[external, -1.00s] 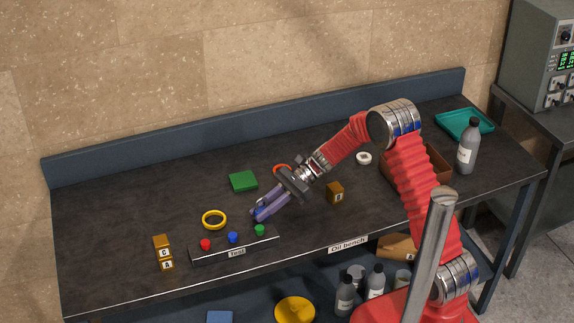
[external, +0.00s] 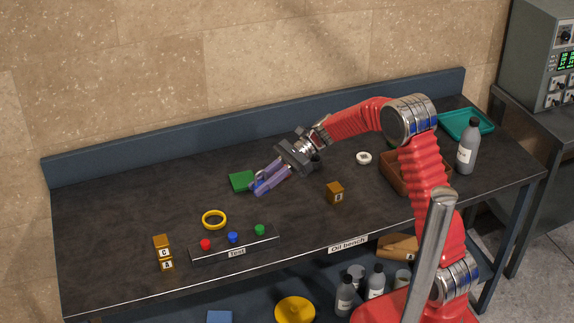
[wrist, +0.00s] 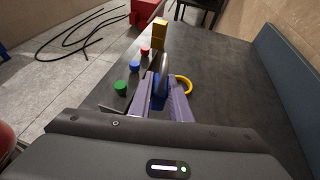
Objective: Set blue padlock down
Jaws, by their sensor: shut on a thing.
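My gripper (external: 262,186) is shut on the blue padlock (wrist: 158,104), over the middle of the bench. In the wrist view (wrist: 164,98) the padlock's blue body sits between the two purple fingers, and its grey shackle rises from it. In the external view the fingers hide most of the padlock. The fingertips are right beside the green square (external: 241,181) in that view. I cannot tell how high the padlock is above the dark bench top (external: 130,215).
A yellow ring (external: 214,219) lies left of my gripper. The test strip (external: 215,249) with red, blue and green buttons is at the front. Two lettered blocks (external: 162,246) stand at left, another block (external: 335,193) at right. The far left bench is clear.

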